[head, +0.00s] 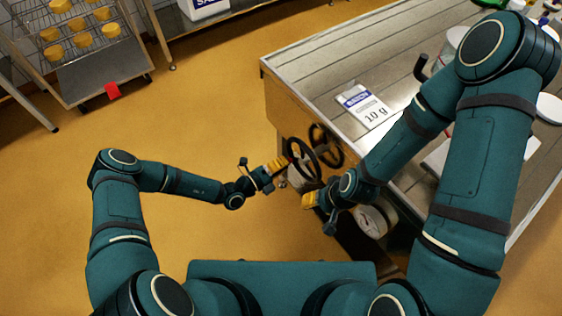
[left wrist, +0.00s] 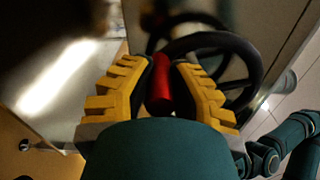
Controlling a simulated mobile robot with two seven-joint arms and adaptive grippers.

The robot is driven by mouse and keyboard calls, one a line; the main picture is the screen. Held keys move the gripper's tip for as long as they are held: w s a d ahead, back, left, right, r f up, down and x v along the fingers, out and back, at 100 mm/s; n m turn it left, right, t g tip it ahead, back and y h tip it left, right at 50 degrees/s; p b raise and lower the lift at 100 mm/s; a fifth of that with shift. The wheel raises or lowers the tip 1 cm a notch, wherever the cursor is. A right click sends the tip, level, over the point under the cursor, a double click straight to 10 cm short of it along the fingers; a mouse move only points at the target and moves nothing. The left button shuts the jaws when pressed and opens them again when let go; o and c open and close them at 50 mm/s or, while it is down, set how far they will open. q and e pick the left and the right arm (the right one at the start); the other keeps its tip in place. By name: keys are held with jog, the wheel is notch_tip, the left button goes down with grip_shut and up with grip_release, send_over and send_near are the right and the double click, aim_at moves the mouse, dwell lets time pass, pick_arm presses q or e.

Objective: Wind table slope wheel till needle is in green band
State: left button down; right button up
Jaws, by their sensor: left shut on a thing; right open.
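A black spoked handwheel (head: 303,160) stands on the near end of the steel table (head: 290,52). My left gripper (head: 284,161) is at its left rim, and the wheel also shows in the left wrist view (left wrist: 237,48). In that view my left gripper (left wrist: 160,92) has its yellow fingers shut on the wheel's red handle (left wrist: 161,70). My right gripper (head: 307,200) is open, just below the wheel and apart from it.
A second black wheel (head: 327,145) is close behind the first. A rack with yellow cheeses (head: 83,40) stands at upper left. The floor left of the table is clear.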

pick_arm(q)
jog(key=shift+s+d+f+n, duration=0.1)
jog(key=shift+s+f+n, duration=0.05)
jog(key=shift+n, duration=0.25)
jog(key=c, duration=0.8)
grip_release()
jog(key=shift+c, duration=0.2)
jog(key=shift+s, duration=0.1)
jog(key=v, duration=1.2)
jog(key=shift+d, duration=0.1)
